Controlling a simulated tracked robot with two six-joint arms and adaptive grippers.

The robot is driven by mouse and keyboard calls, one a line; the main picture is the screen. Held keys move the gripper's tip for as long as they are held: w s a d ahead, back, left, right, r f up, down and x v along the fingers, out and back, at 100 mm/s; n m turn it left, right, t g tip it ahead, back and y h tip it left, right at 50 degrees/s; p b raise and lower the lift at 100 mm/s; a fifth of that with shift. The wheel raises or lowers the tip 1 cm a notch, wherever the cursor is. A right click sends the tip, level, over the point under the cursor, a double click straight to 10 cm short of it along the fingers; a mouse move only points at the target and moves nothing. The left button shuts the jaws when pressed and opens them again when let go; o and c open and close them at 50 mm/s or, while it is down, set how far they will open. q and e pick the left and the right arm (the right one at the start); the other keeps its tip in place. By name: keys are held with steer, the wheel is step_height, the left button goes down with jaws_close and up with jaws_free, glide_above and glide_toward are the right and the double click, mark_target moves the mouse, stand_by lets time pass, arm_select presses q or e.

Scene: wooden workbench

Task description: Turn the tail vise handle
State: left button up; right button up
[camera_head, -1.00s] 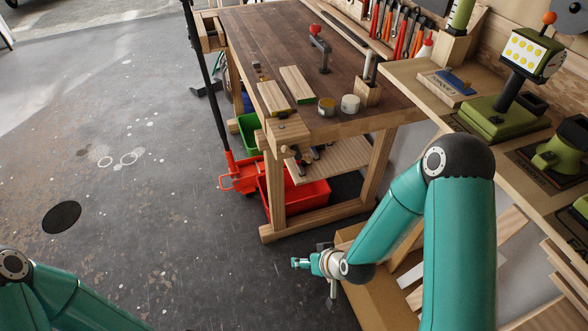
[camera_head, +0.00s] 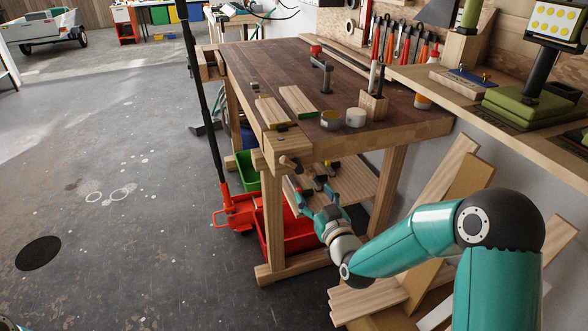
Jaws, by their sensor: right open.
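The wooden workbench (camera_head: 400,128) stands in the middle. Its tail vise (camera_head: 272,153) is the wooden block at the near left corner of the top. The vise handle (camera_head: 291,164) sticks out on the near side of that block; it is small and its exact angle is hard to tell. My right gripper (camera_head: 315,198) is open and empty, a little below and right of the handle in the picture, apart from it. Its two teal fingers point up and left towards the bench end. My left gripper is out of view.
A red crate (camera_head: 307,240) and a green bin (camera_head: 249,170) are under the bench, with a lower shelf (camera_head: 352,182). A red jack (camera_head: 236,209) with a long black handle stands at the left. Planks lean at the right. The floor at left is clear.

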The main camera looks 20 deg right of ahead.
mark_target(300, 171)
steer(key=w, duration=0.6)
steer(key=w+p, duration=0.1)
steer(key=w, duration=0.6)
steer(key=shift+a, duration=0.2)
steer(key=shift+c, duration=0.2)
